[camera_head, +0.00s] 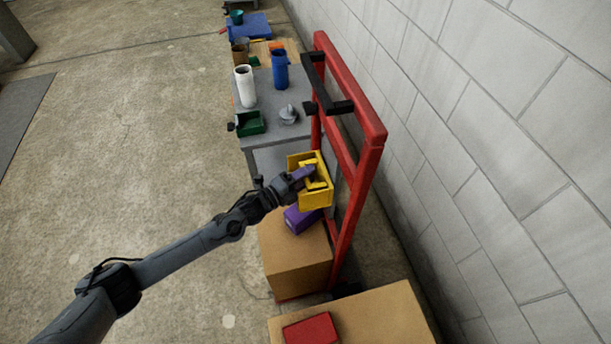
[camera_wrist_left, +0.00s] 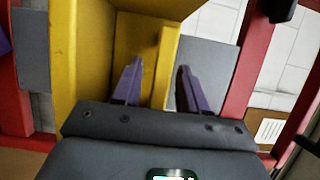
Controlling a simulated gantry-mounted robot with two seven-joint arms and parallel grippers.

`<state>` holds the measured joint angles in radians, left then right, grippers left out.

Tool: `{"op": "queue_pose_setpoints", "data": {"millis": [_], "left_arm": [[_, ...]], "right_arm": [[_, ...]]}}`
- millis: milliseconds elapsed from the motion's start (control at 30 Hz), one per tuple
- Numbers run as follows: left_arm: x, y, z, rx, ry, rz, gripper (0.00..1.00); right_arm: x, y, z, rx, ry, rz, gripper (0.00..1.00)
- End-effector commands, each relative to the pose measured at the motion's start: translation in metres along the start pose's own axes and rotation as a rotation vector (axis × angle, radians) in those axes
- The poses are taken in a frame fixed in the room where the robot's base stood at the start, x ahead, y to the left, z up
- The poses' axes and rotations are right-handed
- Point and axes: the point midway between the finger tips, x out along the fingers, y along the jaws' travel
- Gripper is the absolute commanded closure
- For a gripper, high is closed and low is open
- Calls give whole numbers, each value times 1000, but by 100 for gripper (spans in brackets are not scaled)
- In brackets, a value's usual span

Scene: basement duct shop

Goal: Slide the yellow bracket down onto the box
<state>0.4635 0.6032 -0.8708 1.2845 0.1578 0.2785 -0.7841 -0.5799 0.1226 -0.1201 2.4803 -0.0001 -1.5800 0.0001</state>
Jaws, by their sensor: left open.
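The yellow bracket (camera_head: 318,198) is upright at the red frame, above a cardboard box (camera_head: 296,262) with a purple box (camera_head: 300,220) on it. My left gripper (camera_head: 303,175) is at the bracket's open front, its purple fingers reaching in by the bracket's handle. In the left wrist view my left gripper (camera_wrist_left: 158,78) is open, and the yellow bracket (camera_wrist_left: 78,50) fills the left and middle. A yellow upright bar (camera_wrist_left: 164,62) shows between the fingers; I cannot tell whether they touch it. The bracket's back edge is hidden. My right gripper is not in view.
The red frame (camera_head: 367,185) stands along the block wall, with a black bracket (camera_head: 335,105) on it. A grey cart (camera_head: 262,105) behind holds a white cylinder, a blue bottle and a green tray. Another cardboard box (camera_head: 385,318) is in front.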

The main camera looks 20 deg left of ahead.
Motion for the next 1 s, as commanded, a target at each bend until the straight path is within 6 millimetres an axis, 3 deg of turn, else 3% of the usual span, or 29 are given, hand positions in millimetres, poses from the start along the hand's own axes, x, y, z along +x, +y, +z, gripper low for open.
{"op": "queue_pose_setpoints", "data": {"millis": [67,300,667,1000], "left_arm": [[0,0,0,0,0,0,64],[0,0,0,0,0,-1,100],[0,8,0,0,0,0,100],[0,87,0,-1,-1,0,100]], "right_arm": [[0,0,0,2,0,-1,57],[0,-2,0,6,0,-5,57],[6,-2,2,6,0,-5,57],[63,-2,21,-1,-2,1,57]]}}
